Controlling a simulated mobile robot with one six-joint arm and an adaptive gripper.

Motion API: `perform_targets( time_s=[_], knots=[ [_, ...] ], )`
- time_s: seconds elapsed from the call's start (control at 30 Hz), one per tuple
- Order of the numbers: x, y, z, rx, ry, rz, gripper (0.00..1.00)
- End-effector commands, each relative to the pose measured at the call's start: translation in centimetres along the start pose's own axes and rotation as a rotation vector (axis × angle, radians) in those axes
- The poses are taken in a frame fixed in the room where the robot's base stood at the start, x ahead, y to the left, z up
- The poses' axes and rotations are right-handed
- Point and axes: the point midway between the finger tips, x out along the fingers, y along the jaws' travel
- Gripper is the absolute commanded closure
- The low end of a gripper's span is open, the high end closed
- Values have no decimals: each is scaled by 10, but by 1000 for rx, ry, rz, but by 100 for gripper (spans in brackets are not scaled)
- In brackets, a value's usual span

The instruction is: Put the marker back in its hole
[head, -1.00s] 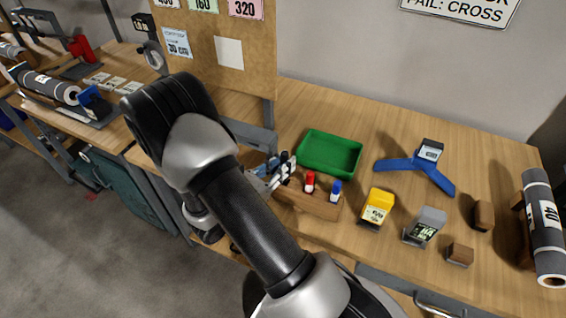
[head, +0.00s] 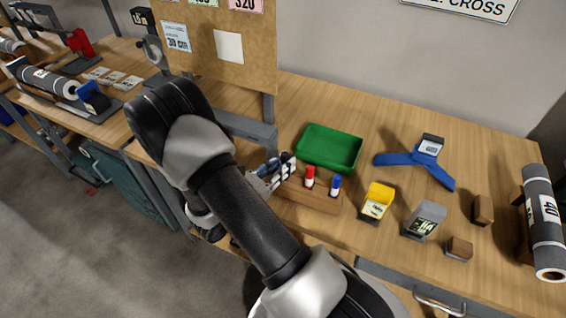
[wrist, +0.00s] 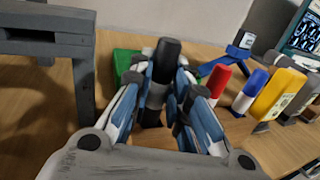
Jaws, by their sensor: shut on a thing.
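My gripper (wrist: 165,100) is shut on a black-capped marker (wrist: 167,54), which stands nearly upright between the fingers in the wrist view. In the head view my gripper (head: 280,168) is at the left end of a wooden block (head: 312,195). A red-capped marker (head: 309,176) and a blue-capped marker (head: 335,185) stand upright in the block. They also show right of the fingers in the wrist view, the red one (wrist: 218,80) nearer than the blue one (wrist: 249,91). The fingers hide the held marker's lower end, so I cannot tell whether it is in a hole.
A green tray (head: 330,149) lies behind the block. A yellow device (head: 377,200), a grey device (head: 424,219) and a blue stand (head: 420,163) are to the right. A grey frame (wrist: 45,45) stands close on the left in the wrist view. Bare tabletop lies behind the tray.

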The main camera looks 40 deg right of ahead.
Motion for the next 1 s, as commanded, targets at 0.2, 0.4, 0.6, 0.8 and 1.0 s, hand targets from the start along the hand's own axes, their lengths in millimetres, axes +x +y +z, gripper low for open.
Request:
perform_targets(
  time_s=[0.2, 0.4, 0.6, 0.8, 1.0],
  knots=[
    [0, 0, -6, -1, 0, 0, 100],
    [0, 0, -11, -2, 0, 0, 100],
    [0, 0, -16, 0, 0, 0, 100],
    [0, 0, -17, 0, 0, 0, 77],
    [0, 0, -17, 0, 0, 0, 64]
  ],
)
